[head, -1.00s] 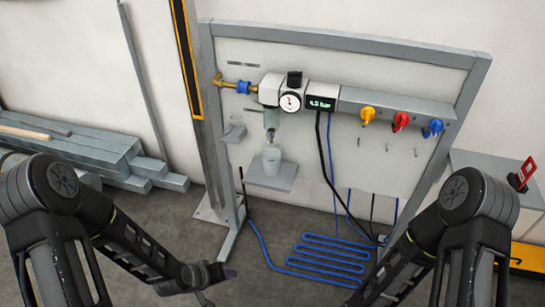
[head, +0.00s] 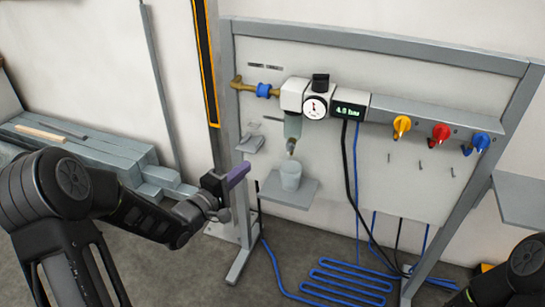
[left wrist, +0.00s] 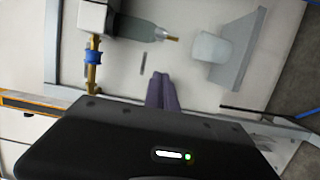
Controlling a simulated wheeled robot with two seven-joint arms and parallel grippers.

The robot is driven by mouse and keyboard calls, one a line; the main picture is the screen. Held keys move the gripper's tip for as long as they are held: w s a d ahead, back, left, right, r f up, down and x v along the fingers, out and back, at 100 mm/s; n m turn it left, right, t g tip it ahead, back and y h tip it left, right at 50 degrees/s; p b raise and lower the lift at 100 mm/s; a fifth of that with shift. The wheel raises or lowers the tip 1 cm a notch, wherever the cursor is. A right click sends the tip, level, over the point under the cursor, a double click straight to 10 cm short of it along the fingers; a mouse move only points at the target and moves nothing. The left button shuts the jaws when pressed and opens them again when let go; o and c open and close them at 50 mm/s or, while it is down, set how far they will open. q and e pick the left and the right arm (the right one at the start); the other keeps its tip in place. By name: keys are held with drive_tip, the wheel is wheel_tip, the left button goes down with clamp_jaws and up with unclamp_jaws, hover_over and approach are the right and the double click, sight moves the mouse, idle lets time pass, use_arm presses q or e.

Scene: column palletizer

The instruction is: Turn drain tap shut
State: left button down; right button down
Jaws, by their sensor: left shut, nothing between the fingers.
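The drain tap (head: 291,148) is a small brass piece at the bottom of the clear filter bowl (head: 293,127) on the panel. It also shows in the left wrist view (left wrist: 172,38), at the end of the bowl. A pale cup (head: 291,175) stands on a small shelf (head: 285,194) below it. My left gripper (head: 240,174) is at the panel's left side, left of the cup and apart from the tap. Its purple fingers are together and empty in the left wrist view (left wrist: 161,93). My right gripper is out of view; only part of that arm shows at lower right.
A pressure gauge (head: 315,107) and a display (head: 350,108) sit above the bowl. A small grey bracket (head: 250,143) is on the panel near my left gripper. Yellow, red and blue knobs (head: 401,125) line the right. Blue hose (head: 345,282) lies on the floor.

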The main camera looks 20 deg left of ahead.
sight(289, 147)
use_arm(q)
drive_tip(key=w+d+b, duration=0.1)
drive_tip(key=w+d, duration=0.6)
drive_tip(key=w, duration=0.2)
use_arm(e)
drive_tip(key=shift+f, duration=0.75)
use_arm(q)
drive_tip(key=shift+w+f+b, duration=0.1)
drive_tip(key=shift+w+b, duration=0.05)
drive_tip(key=shift+b, duration=0.25)
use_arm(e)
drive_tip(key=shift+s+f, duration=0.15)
use_arm(q)
drive_tip(key=shift+n, duration=0.4)
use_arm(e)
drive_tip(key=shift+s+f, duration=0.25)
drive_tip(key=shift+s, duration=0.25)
